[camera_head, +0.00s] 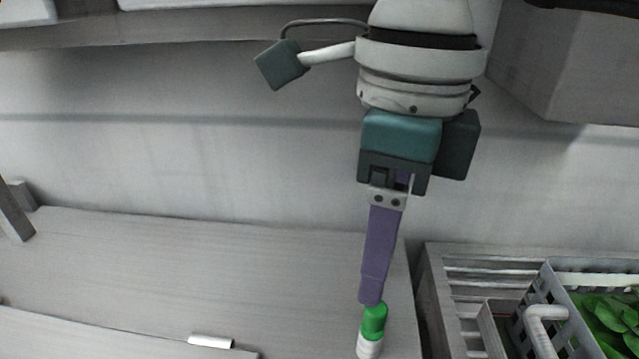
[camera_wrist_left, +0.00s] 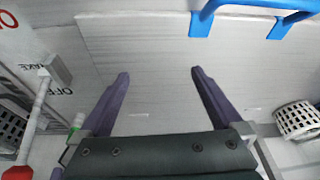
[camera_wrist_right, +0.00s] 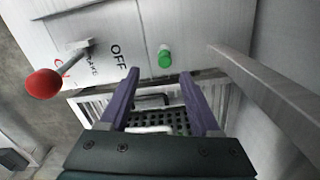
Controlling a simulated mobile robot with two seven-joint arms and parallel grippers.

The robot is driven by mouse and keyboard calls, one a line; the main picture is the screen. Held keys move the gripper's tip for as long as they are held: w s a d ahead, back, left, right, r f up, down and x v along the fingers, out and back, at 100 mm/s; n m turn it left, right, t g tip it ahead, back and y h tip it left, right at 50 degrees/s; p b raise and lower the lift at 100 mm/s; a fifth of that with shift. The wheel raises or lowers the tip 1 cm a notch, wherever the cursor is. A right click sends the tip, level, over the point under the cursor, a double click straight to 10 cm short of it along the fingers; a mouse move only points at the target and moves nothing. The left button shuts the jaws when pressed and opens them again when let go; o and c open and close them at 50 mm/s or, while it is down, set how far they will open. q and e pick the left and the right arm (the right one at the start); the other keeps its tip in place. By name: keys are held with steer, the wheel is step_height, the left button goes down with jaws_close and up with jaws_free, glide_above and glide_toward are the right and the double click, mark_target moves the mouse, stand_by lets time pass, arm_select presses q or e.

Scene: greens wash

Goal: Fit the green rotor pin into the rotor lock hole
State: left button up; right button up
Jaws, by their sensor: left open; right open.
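The rotor pin (camera_head: 374,322) has a green end and a white end and is by the right edge of the grey panel in the head view. In the right wrist view the pin (camera_wrist_right: 165,57) shows just beyond the fingertips, green end toward the camera. My right gripper (camera_head: 371,302) has purple fingers, open and empty, with the tips close to the pin; I cannot tell if they touch it. My left gripper (camera_wrist_left: 160,73) is open and empty over a pale surface and is outside the head view. I cannot make out the rotor lock hole.
A grey crate (camera_head: 438,300) at the lower right holds a basket (camera_head: 548,283) of leafy greens. A lever with a red ball (camera_wrist_right: 43,83) stands beside "OFF" lettering. A blue handle (camera_wrist_left: 203,18) and a white basket (camera_wrist_left: 297,120) show in the left wrist view.

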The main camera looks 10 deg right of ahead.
arm_select(q)
steer(key=shift+w+f, duration=0.1)
steer(key=shift+f, duration=0.1)
arm_select(e)
steer(key=shift+w+d+f, duration=0.25)
steer(key=shift+w+d, duration=0.05)
steer(key=shift+d, duration=0.05)
steer(key=shift+f, duration=0.3)
step_height(320, 180, down, 7)
steer(key=shift+s+r, duration=0.1)
steer(key=shift+r, duration=0.05)
steer(key=shift+c, duration=0.3)
jaws_close()
arm_select(q)
steer(key=shift+r, duration=0.2)
arm_select(e)
steer(key=shift+r, duration=0.3)
arm_select(q)
steer(key=shift+r+p, duration=2.45)
steer(key=shift+p, duration=0.15)
arm_select(e)
steer(key=shift+r, duration=3.25)
arm_select(q)
steer(key=shift+r, duration=0.1)
arm_select(e)
steer(key=shift+r, duration=0.15)
